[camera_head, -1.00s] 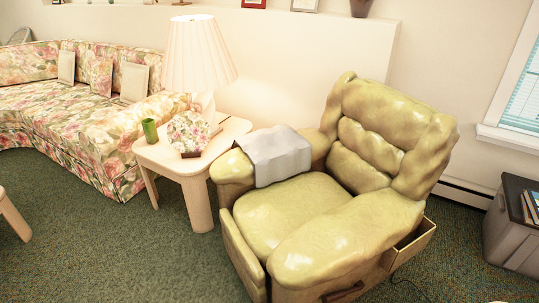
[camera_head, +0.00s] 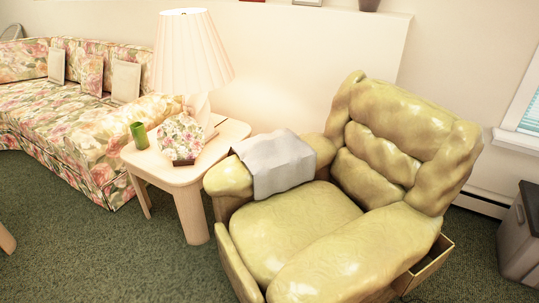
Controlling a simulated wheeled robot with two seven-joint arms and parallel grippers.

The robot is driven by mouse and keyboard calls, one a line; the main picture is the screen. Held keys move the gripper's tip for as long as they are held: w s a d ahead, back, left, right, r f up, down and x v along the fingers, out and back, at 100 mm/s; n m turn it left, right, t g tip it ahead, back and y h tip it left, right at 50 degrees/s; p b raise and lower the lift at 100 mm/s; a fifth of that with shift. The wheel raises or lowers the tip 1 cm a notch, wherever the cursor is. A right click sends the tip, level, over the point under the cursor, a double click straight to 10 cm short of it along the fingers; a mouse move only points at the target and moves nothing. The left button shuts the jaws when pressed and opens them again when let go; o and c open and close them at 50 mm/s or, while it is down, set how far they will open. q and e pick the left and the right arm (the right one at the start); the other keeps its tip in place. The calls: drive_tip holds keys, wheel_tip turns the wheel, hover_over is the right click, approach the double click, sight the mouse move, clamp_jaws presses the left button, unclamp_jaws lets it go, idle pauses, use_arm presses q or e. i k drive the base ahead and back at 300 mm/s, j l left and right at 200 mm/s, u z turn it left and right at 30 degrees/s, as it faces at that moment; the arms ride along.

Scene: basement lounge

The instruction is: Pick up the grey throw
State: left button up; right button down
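The grey throw (camera_head: 276,162) lies draped over the armrest of the yellow-green recliner (camera_head: 292,226), on the side next to the side table. One end hangs down the inner side of the armrest toward the seat. Nothing covers the throw. Neither of my grippers shows in the head view.
A pale wooden side table (camera_head: 234,131) stands left of the recliner with a lit lamp (camera_head: 190,52), a green cup (camera_head: 139,135) and a floral box (camera_head: 181,138). A floral sofa (camera_head: 75,130) is at the left.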

sight(278, 161)
drive_tip(key=k, duration=1.25)
drive_tip(key=z, duration=2.15)
drive_tip(key=j, duration=1.65)
drive_tip(key=k+j, duration=0.1)
drive_tip(key=j, duration=1.55)
